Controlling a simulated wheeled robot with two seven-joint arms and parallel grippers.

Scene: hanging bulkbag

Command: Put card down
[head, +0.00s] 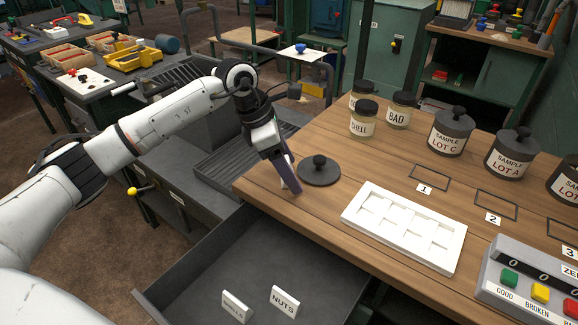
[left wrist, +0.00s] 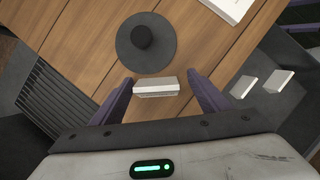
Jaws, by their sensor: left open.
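My left gripper (head: 291,182) points down at the near left edge of the wooden table and is open. Two more white cards stand in the open grey drawer: one reads NUTS (head: 284,301), the other (head: 235,306) is too small to read surely. My right gripper is not in view.
A dark round lid (head: 319,172) with a knob lies just beside my left gripper. A white compartment tray (head: 404,229) lies to the right. Jars (head: 363,119) and dark sample pots (head: 451,132) stand at the back. A button box (head: 530,280) is at the front right.

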